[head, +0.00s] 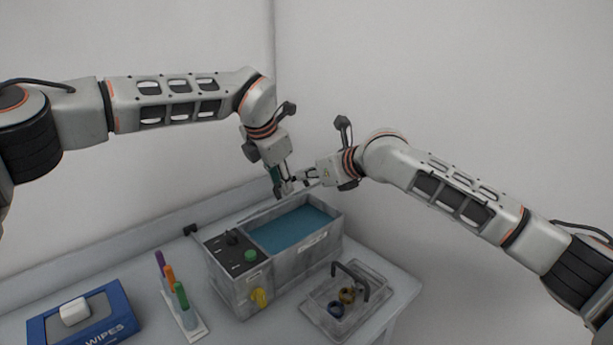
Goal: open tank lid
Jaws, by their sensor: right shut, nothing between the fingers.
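The grey metal tank (317,243) stands on the bench, with a control panel (236,250) at its left end. Its top shows a flat blue surface (292,229) inside the rim. I see no lid over it; a thin edge runs along the back rim, and I cannot tell whether it is the lid. My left gripper (284,189) points down above the tank's back edge, with a dark green part beside it; its finger gap is unclear. My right gripper (298,177) is shut and empty, pointing left close beside the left gripper's fingers.
A clear shallow box (372,307) with a black handle and two rings is at front right, near the bench edge. A rack (186,317) of coloured-cap tubes and a blue wipes box (108,323) are at left. Walls stand close behind.

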